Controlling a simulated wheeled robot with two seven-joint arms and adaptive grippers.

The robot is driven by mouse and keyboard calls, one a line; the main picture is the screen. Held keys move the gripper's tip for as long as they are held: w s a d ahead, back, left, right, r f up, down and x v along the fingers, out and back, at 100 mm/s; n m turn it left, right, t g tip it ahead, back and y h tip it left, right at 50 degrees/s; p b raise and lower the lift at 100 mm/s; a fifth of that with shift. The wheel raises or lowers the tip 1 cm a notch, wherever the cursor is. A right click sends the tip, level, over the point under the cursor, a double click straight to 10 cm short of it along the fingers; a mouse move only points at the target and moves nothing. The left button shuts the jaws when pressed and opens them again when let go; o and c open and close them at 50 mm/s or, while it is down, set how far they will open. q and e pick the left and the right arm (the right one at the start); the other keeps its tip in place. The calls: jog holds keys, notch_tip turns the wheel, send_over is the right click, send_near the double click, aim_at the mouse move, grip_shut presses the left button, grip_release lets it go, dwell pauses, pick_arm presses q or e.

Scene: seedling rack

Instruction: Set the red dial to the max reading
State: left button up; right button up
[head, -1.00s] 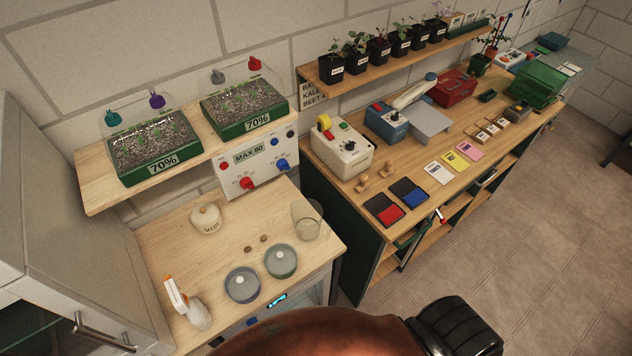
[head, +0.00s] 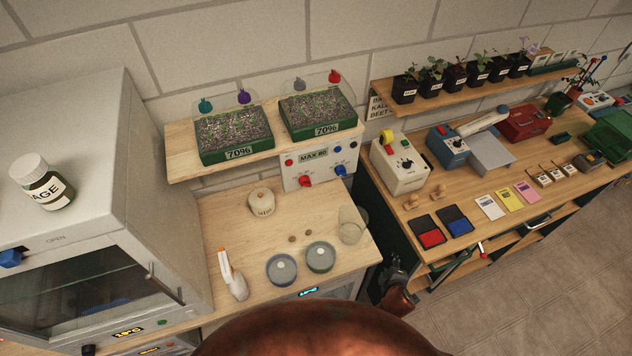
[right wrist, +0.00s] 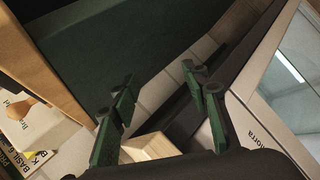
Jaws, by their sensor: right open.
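The red dial (head: 306,181) sits low on the left of a white control panel (head: 291,172) on the wall under the seedling shelf, in the head view. A blue dial (head: 341,170) is to its right. A label on the panel reads MAX 80. My right gripper (head: 394,270) is low in front of the gap between the two benches, well below and right of the dial. In the right wrist view its two green fingers (right wrist: 163,92) are apart with nothing between them. The dial does not show there. My left gripper is not in view.
The wooden bench (head: 230,204) below the panel holds a round seed pot (head: 262,202), a spray bottle (head: 234,279), two dishes and a clear beaker (head: 350,229). Two seedling trays stand on the shelf (head: 182,158) above. A longer bench with devices is at right.

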aim_at(308, 186)
jog(key=w+a+r+n+t+p, duration=0.1)
jog(key=w+a+r+n+t, duration=0.15)
jog(key=r, duration=0.95)
jog(key=w+a+r+n+t+p, duration=0.1)
jog(key=w+a+r+n+t, duration=0.15)
jog(key=r, duration=0.85)
jog(key=w+a+r+n+t+y, duration=0.1)
jog(key=a+r+n+y, duration=0.3)
jog(key=a+n, duration=0.55)
jog(key=w+a+r+n+t+y, duration=0.25)
jog(key=a+n+y, duration=0.25)
jog(key=a+n, duration=0.45)
jog(key=shift+m+g, duration=0.3)
jog(key=shift+g, duration=0.25)
jog(key=w+a, duration=0.5)
jog(key=shift+r+p, duration=0.35)
jog(key=shift+p, duration=0.05)
jog(key=shift+w+a, duration=0.25)
jog(key=shift+w, duration=0.4)
jog(key=shift+c, duration=0.4)
jog(key=c, duration=1.1)
jog(key=shift+o, duration=0.2)
